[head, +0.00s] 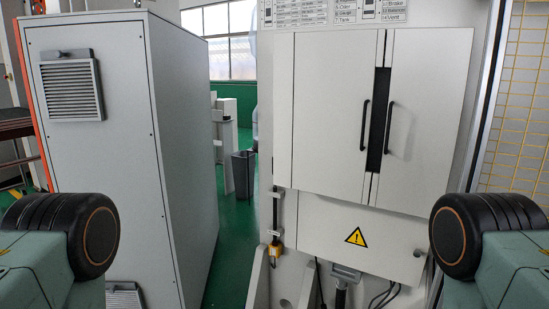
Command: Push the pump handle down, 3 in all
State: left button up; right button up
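No pump or pump handle that I can make out shows in the head view. Neither my left nor my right gripper is in the picture. Only green and black rounded parts of my own body show at the lower left and lower right edges.
A grey cabinet (115,160) with a vent stands close at left. A white machine cabinet (335,120) with two black-handled doors and a yellow warning sign (356,237) fills the right. Between them a green floor (236,235) leads back to a dark bin (243,174). Yellow mesh (519,110) stands far right.

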jog(key=shift+w+d, duration=0.15)
grip_shut()
dwell(1.2)
